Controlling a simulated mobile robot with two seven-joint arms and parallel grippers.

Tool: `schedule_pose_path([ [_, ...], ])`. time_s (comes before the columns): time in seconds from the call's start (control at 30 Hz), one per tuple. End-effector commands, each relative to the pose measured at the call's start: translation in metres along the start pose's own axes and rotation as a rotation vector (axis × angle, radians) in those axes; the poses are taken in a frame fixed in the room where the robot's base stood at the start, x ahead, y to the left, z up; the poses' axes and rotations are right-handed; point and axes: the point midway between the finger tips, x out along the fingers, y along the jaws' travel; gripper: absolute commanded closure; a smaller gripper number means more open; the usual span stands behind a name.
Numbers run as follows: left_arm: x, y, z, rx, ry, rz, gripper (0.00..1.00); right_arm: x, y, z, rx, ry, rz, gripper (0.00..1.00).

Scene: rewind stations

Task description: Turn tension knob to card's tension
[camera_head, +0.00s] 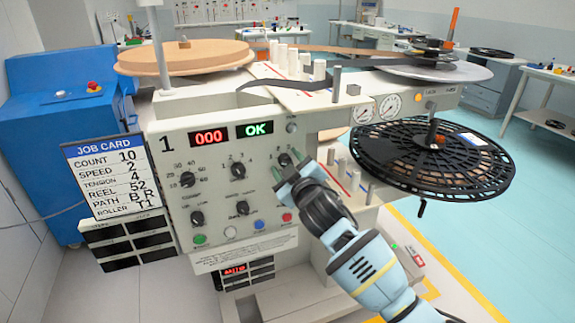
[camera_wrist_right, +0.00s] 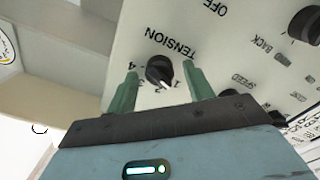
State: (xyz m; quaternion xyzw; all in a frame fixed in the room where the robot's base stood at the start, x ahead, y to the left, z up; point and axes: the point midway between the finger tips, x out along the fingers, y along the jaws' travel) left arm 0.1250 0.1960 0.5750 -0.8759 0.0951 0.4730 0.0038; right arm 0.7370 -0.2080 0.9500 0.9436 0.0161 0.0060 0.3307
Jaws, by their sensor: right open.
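The job card (camera_head: 103,177) at the left reads tension 4. The tension knob (camera_head: 284,159) is a black dial at the upper right of the white control panel (camera_head: 215,208). In the right wrist view the knob (camera_wrist_right: 160,71) sits below the word TENSION in an upside-down picture, with its white pointer line toward the gripper, near the 2; the exact setting is hard to read. My right gripper (camera_head: 289,169) is open in front of the knob. Its two green fingers (camera_wrist_right: 162,75) stand on either side of the knob, apart from it. My left gripper is not in view.
The panel has red 000 (camera_head: 209,137) and green OK (camera_head: 254,130) displays. More knobs, such as the speed knob (camera_head: 238,171), and buttons lie left of and below the tension knob. A black slotted reel (camera_head: 431,158) stands at the right. Open floor (camera_head: 530,230) lies beyond it.

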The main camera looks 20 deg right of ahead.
Motion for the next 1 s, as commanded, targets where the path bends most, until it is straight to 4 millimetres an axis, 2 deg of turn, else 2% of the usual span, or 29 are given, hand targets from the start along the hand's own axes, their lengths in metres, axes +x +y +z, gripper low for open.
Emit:
schedule_pose_path([
  [0.03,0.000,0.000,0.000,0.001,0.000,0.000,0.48,0.000,0.000,0.000,0.000,0.000,0.000,0.52],
  [0.3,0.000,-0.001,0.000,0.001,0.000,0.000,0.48,0.000,0.000,0.000,0.000,0.000,0.000,0.87],
  [0.37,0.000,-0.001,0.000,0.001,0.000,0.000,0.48,0.000,0.000,0.000,0.000,0.000,0.000,0.93],
  [0.67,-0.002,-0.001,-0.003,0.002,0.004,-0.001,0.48,0.000,0.000,0.000,0.045,-0.001,-0.001,0.93],
  [1.0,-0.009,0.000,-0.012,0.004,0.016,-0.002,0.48,0.000,0.001,-0.001,0.277,-0.002,0.000,0.93],
])
